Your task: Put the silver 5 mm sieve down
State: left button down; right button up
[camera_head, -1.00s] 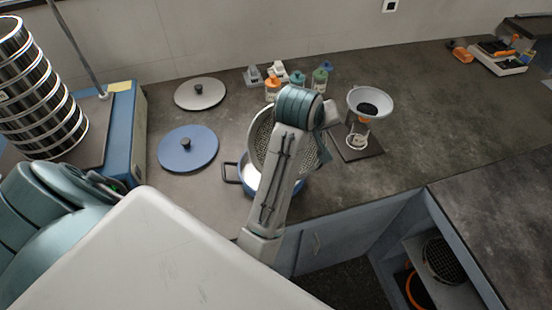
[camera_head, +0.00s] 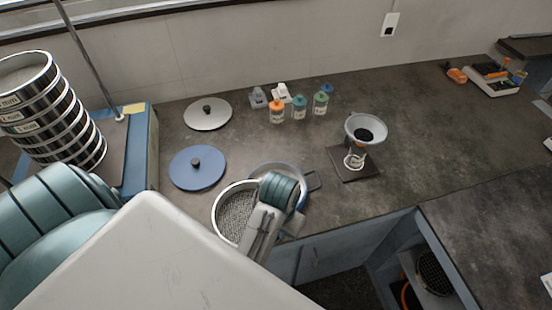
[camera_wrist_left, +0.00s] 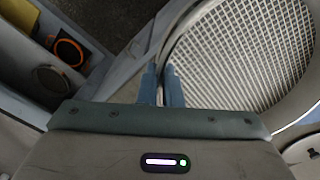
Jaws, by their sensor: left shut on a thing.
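The silver sieve (camera_head: 232,214) has a round metal rim and a wire mesh. It sits at the front edge of the counter in the head view, in front and to the left of a blue pan (camera_head: 311,187), and overlaps it in the picture. My left gripper is shut on the sieve's rim; in the left wrist view its blue fingers (camera_wrist_left: 160,87) pinch the rim beside the mesh (camera_wrist_left: 238,55). My left wrist hides part of the sieve and the pan in the head view. I cannot tell whether the sieve touches the counter. My right gripper is not in view.
A blue lid (camera_head: 198,170) and a grey lid (camera_head: 208,116) lie on the counter (camera_head: 440,130). Several bottles (camera_head: 299,108) stand behind. A funnel stand (camera_head: 354,163) is to the right. A sieve stack (camera_head: 60,120) stands on the left. An open cabinet (camera_head: 420,262) is below.

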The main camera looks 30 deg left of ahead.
pick_arm(q)
jog(key=p, duration=0.3)
send_over(301, 201)
jog(key=shift+s+f, duration=0.35)
jog(key=shift+f, duration=0.4)
jog(key=shift+w+p, duration=0.3)
jog(key=shift+w, duration=0.05)
notch_tip(301, 201, down, 3)
jog(key=shift+f+p, duration=0.1)
jog(key=shift+p, duration=0.75)
jog(key=shift+f, duration=0.2)
jog(key=c, duration=1.6)
grip_release()
jog(key=shift+f, duration=0.15)
